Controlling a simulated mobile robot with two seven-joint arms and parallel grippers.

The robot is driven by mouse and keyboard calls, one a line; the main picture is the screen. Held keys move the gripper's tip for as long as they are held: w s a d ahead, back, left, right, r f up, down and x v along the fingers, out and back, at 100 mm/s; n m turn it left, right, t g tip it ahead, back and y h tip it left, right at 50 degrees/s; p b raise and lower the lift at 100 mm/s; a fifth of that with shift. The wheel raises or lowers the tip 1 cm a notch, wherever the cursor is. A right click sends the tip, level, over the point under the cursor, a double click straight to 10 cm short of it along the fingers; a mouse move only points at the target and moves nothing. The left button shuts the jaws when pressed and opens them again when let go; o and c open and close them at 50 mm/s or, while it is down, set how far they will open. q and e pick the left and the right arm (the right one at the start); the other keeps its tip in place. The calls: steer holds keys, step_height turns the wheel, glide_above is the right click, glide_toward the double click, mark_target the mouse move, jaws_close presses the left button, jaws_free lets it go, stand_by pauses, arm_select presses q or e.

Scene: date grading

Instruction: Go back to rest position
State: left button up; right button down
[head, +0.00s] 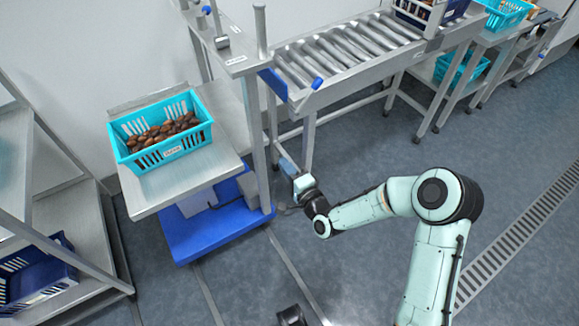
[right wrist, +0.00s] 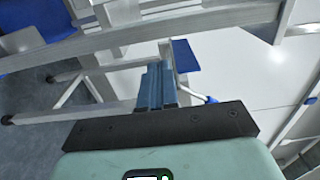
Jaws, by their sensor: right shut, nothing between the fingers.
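My right gripper (head: 287,167) is beside the metal legs of the roller conveyor (head: 340,62), below its blue end piece, with the arm reaching in from the lower right. Its blue fingers are shut and empty, and they also show in the right wrist view (right wrist: 158,85). I cannot tell whether they touch the frame. My left gripper is not in view.
A turquoise crate (head: 165,160) of brown dates sits on a metal stand (head: 150,196) with a blue base (head: 215,232). A metal rack (head: 85,235) stands at the left. Side tables line the back right. Grey floor (head: 370,135) is open at centre right.

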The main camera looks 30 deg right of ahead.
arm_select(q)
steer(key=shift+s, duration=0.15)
arm_select(e)
steer(key=shift+s, duration=0.4)
steer(key=shift+f, duration=0.1)
